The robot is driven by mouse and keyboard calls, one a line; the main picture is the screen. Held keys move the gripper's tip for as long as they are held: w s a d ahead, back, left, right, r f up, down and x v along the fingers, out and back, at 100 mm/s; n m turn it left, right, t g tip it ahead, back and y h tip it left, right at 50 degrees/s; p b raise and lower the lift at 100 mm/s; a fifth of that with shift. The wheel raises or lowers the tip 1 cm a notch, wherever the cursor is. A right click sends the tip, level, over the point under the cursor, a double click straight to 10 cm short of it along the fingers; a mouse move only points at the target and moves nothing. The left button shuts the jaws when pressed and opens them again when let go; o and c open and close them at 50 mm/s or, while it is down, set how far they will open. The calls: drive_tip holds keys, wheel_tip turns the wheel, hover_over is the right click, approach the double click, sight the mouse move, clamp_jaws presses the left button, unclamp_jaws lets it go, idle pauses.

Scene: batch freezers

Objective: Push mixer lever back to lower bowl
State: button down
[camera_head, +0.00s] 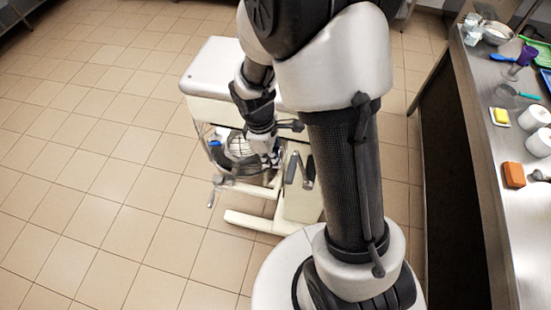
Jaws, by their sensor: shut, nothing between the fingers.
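A cream-white floor mixer (205,78) stands on the tiles behind my arm. Its bowl area with a wire guard (240,146) shows below the head, partly covered by my arm. A grey crank-like lever (217,186) sticks out on the left of the mixer, its end hanging down. Dark grey handle-like parts (305,172) show at the right of the mixer's column; I cannot tell what they are. My gripper (270,160) is shut and empty, pointing down in front of the bowl area, right of the crank-like lever. Whether it touches the mixer is unclear.
A steel counter (482,125) runs along the right, with white containers (537,117), an orange-brown block (513,175), a yellow block (501,116) and utensils. The tiled floor (90,150) on the left is clear. The mixer's foot (250,222) juts out low.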

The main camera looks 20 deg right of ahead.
wheel_tip(320, 180, up, 10)
drive_tip(key=w+a, duration=0.1)
drive_tip(key=a, duration=0.1)
drive_tip(key=s+f+m+t+b, duration=0.2)
drive_tip(key=s+m+b, duration=0.3)
drive_tip(key=b, duration=0.5)
drive_tip(key=s+f+m+t+y+b, duration=0.1)
drive_tip(key=s+f+m+t+b, duration=0.2)
drive_tip(key=s+b, duration=0.7)
drive_tip(key=m, duration=0.2)
drive_tip(key=shift+d+f+m+t, duration=0.15)
drive_tip(key=shift+f+m+t, duration=0.15)
drive_tip(key=shift+f+m, duration=0.1)
drive_tip(key=shift+w+d, duration=0.1)
drive_tip(key=shift+d, duration=0.05)
